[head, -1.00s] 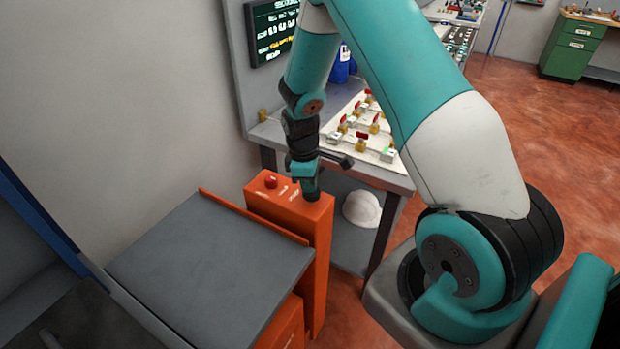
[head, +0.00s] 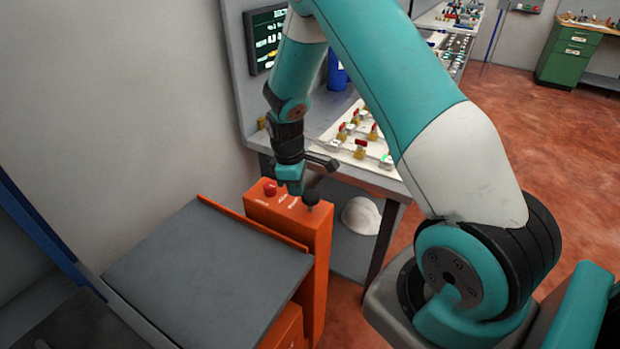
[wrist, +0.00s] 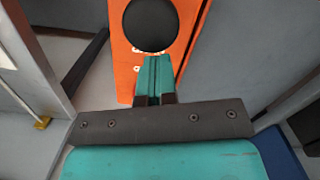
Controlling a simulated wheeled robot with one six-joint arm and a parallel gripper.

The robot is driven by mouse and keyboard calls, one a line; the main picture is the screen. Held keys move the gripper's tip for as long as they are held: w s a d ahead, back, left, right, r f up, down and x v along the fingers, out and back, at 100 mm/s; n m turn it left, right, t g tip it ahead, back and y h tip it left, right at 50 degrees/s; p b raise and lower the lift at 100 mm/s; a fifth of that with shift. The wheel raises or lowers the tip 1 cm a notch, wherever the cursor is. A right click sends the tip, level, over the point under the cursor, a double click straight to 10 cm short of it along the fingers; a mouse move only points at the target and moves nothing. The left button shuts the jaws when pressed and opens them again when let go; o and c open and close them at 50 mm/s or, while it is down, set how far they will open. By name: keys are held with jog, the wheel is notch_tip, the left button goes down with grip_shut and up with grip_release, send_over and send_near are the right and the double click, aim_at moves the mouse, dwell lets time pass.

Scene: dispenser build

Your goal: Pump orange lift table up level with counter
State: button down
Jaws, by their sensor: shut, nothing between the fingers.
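The orange lift table has a grey platform (head: 205,270) at the lower left of the head view. Its orange control column (head: 318,255) stands between the platform and the counter (head: 385,179). The platform looks lower than the counter top. On the column's top are a red button (head: 270,189) and a black round knob (head: 311,198). The knob is large in the wrist view (wrist: 150,24). My gripper (head: 291,190) is shut and empty, pointing down over the column top between button and knob. I cannot tell whether it touches the column. Its teal fingers (wrist: 155,78) are together beside the knob.
A white rounded object (head: 361,216) sits on the shelf below. A wall (head: 120,110) is at left. Floor (head: 540,140) is open at right.

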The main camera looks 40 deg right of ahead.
notch_tip(320, 180, up, 16)
jog(key=w+a+b, duration=0.1)
jog(key=b, duration=0.2)
jog(key=shift+r, duration=0.25)
dwell(0.3)
jog(key=s+d+f+p, duration=0.2)
jog(key=f+p, duration=0.1)
jog(key=p, duration=0.5)
jog(key=shift+s+d, duration=0.3)
jog(key=shift+s, duration=0.05)
jog(key=shift+f, duration=0.1)
jog(key=b, duration=0.6)
send_over(307, 194)
notch_tip(307, 194, down, 7)
jog(key=shift+r, duration=0.1)
